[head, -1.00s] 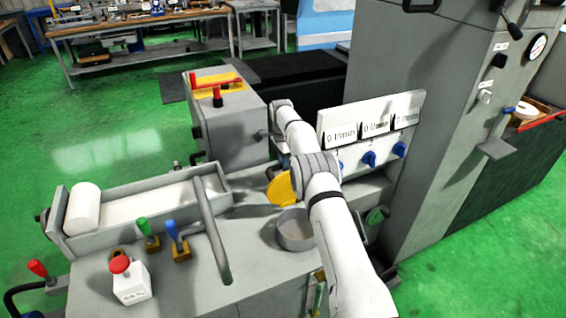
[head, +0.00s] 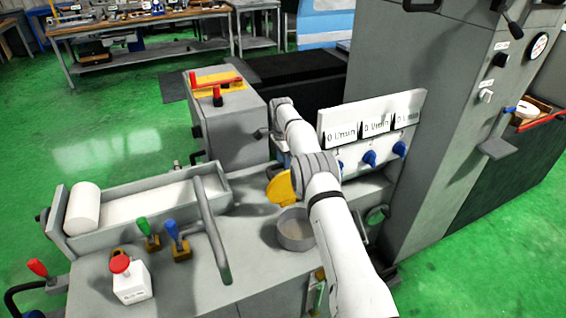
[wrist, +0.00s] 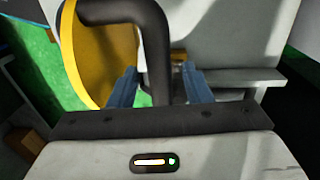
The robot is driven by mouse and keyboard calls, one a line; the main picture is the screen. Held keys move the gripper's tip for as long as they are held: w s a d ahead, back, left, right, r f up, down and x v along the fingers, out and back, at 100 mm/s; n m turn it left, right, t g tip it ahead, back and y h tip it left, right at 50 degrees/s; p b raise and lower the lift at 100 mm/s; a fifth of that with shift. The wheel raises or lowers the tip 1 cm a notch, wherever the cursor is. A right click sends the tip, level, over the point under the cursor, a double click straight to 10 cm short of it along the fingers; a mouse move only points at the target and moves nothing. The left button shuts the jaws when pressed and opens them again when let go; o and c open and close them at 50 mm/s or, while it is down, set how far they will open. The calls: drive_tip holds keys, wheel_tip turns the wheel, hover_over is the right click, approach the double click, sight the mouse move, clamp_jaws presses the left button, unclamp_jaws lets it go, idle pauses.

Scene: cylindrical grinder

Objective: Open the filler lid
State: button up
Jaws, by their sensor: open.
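The yellow filler lid (head: 279,188) stands steeply tilted beside a round grey filler neck (head: 293,232) on the machine top, partly hidden by my arm. In the wrist view the yellow lid (wrist: 106,50) fills the upper left, with a dark bent bar (wrist: 154,50) in front of it. My gripper (wrist: 160,88) is open. The lower end of the bar shows between its two blue-grey fingers, and I cannot tell whether they touch it. In the head view my arm hides the gripper.
A white panel with blue knobs (head: 369,158) stands close behind and right of my arm. A tall grey cabinet (head: 420,130) rises to the right. A curved grey bar (head: 213,235), levers and a red emergency button (head: 120,264) lie left of the neck.

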drive_tip(key=r+p, duration=0.2)
drive_tip(key=r, duration=0.4)
drive_tip(key=shift+w+r, duration=0.1)
drive_tip(key=shift+w, duration=0.1)
drive_tip(key=shift+a+r+p, duration=0.1)
drive_tip(key=shift+r+p, duration=0.55)
drive_tip(key=shift+p, duration=0.45)
drive_tip(key=shift+w, duration=0.1)
